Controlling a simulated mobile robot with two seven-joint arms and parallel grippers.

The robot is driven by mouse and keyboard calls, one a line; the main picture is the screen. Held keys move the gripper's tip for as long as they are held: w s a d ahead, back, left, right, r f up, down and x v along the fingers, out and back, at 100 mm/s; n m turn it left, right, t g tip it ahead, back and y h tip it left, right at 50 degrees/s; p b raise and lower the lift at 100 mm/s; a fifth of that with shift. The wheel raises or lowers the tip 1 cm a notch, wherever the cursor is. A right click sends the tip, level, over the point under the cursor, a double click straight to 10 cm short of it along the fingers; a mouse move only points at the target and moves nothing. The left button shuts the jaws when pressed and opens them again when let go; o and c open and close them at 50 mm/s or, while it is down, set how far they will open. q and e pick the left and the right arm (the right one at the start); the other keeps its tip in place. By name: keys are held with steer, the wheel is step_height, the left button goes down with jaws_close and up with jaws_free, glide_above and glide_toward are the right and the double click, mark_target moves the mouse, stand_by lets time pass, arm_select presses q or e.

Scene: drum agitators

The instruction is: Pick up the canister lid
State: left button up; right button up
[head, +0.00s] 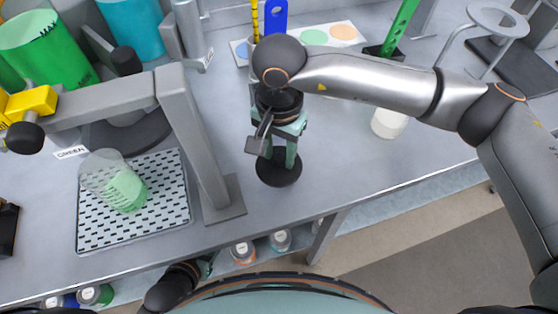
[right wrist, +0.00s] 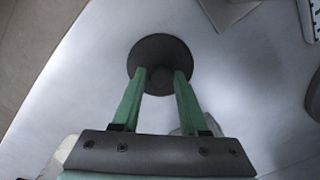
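The canister lid is a round black disc (head: 279,169) with a raised middle, flat on the grey bench near its front edge. It also shows in the right wrist view (right wrist: 160,45). My right gripper (head: 280,160) points down at it, with its two green fingers on either side of the raised middle. The fingertips are at or very near the lid; whether they press on it is not clear. In the right wrist view the fingers (right wrist: 160,78) stand apart with the dark middle between them. My left gripper (head: 205,267) is low at the bottom, mostly hidden.
A grey stand post (head: 192,140) rises left of the lid. Bench right of the lid is clear.

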jaws_close()
stand_by(0.3)
